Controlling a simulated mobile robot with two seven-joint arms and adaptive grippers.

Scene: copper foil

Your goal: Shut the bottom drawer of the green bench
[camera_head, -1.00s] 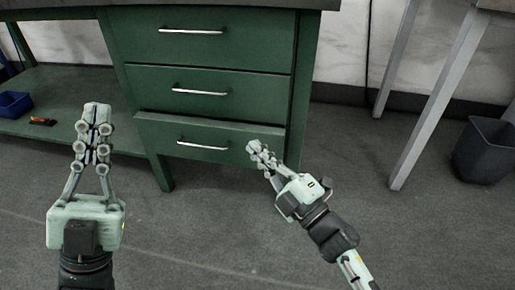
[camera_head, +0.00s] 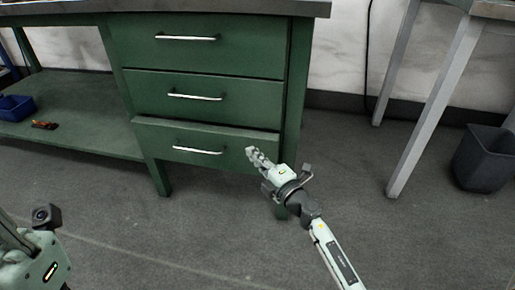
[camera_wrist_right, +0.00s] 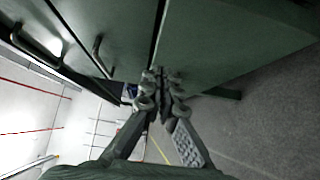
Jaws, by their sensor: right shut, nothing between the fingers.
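The green bench (camera_head: 293,100) stands ahead with a column of three drawers. Its bottom drawer (camera_head: 230,155) sticks out slightly, with its top edge showing; the two drawers above look flush. A silver bar handle (camera_head: 197,150) crosses its front. My right gripper (camera_head: 252,154) is shut and empty, its fingertips at the right part of the drawer front; I cannot tell if they touch. In the right wrist view, the closed fingers (camera_wrist_right: 160,80) point at a green panel beside a dark gap. My left gripper (camera_head: 35,265) is partly in view at bottom left; its fingertips are not visible.
A lower shelf (camera_head: 85,125) at the left holds a blue bin (camera_head: 15,107) and a small orange-and-black item (camera_head: 44,125). At the right are a table's grey legs (camera_head: 430,105) and a dark waste bin (camera_head: 485,160). The floor before the drawers is clear.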

